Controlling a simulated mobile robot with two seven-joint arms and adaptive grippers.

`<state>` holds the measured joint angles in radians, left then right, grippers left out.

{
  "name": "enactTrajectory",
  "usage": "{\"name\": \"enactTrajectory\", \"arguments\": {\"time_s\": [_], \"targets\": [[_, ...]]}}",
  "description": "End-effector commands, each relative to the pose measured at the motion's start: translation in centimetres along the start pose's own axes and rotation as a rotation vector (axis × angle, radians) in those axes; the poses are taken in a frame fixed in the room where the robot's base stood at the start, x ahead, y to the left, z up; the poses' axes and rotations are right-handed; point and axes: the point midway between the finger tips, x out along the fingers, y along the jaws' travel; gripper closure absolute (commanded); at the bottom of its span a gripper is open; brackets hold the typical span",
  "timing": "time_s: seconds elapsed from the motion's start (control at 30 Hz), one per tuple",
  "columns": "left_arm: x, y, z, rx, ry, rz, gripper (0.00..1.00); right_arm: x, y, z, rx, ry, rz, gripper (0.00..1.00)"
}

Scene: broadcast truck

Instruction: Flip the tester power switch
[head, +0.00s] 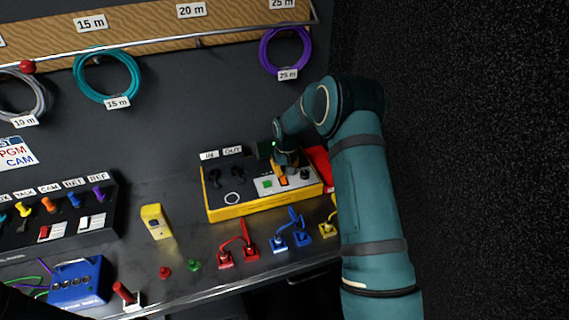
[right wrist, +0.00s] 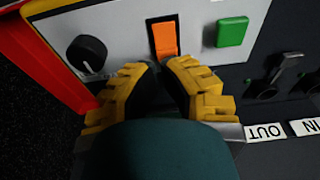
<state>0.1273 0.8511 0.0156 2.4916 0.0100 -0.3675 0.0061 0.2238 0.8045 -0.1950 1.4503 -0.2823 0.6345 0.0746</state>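The tester is a yellow-edged box (head: 262,203) with a light panel, at the back right of the bench. Its orange rocker switch (right wrist: 163,40) sits in a black frame between a black knob (right wrist: 87,54) and a green button (right wrist: 232,31). My right gripper (head: 284,172) reaches down over the panel by the switch. In the right wrist view its yellow-padded fingertips (right wrist: 160,66) are drawn close together with nothing between them, just below the switch; I cannot tell whether they touch it. My left gripper is not in view.
Red (head: 246,250), blue (head: 301,236) and yellow patch leads stand in front of the tester. A yellow handheld device (head: 156,222) lies to its left. A black switch panel (head: 65,238) and a blue box (head: 80,284) are farther left. Cable coils hang on the wall.

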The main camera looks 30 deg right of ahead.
Motion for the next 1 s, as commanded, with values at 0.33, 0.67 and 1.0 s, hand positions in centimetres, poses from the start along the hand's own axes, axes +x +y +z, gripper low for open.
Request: {"name": "enactTrajectory", "arguments": {"time_s": [0.33,0.67,1.0], "targets": [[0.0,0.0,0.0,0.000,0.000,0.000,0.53,0.4,0.0,0.0,0.000,0.000,0.000,1.00],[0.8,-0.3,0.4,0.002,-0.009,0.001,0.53,1.3,0.0,0.0,0.001,-0.002,0.000,1.00],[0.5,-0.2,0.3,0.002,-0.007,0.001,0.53,0.8,0.0,-0.1,0.000,-0.002,0.000,1.00]]}}
